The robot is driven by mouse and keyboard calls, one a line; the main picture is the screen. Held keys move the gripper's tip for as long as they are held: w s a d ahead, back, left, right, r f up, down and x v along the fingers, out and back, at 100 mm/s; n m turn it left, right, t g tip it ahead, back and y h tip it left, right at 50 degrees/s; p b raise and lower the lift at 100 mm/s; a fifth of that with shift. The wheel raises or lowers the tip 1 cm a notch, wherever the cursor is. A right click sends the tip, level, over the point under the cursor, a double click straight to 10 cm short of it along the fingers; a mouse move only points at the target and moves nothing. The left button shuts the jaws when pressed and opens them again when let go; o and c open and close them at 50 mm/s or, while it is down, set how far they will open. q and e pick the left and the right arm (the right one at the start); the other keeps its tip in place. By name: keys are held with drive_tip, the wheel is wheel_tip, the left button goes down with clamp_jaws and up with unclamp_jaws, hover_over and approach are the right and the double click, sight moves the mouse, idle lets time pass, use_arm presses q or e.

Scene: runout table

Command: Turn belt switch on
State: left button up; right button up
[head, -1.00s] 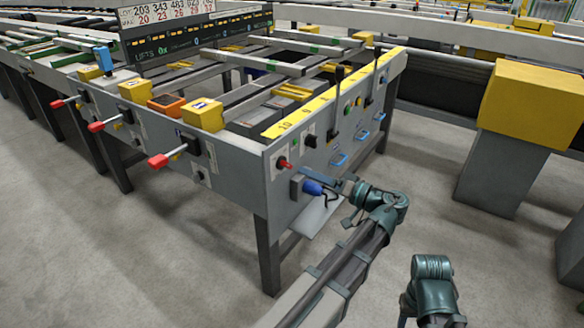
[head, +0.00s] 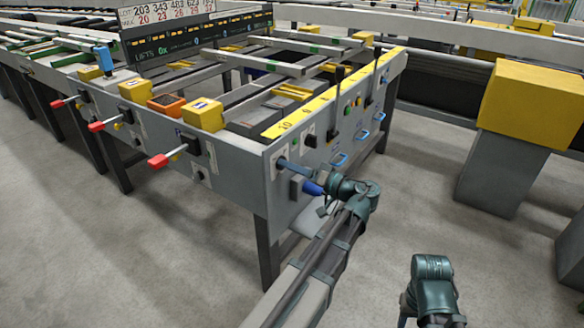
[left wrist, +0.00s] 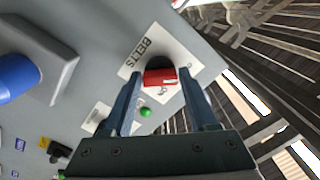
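The belt switch is a red handle on a black round base (left wrist: 160,76), on a white plate lettered BELTS in the left wrist view. Its handle lies across the picture, nearly level. My left gripper (left wrist: 160,82) is open, with one finger to each side of the red handle and a gap visible on both sides. In the head view my left gripper (head: 288,165) is at the near corner of the grey end panel (head: 283,208) and hides the switch.
A blue connector (head: 312,187) on a grey box sits just below my left gripper; it also shows in the left wrist view (left wrist: 14,78). A black knob (head: 310,141) is to its upper right. Red-tipped levers (head: 158,161) stick out from the left side. The floor in front is clear.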

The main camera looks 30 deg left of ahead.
use_arm(q)
clamp_jaws()
drive_tip(key=shift+m, duration=8.8)
drive_tip(key=shift+o, duration=2.3)
unclamp_jaws()
drive_tip(key=shift+m, duration=0.3)
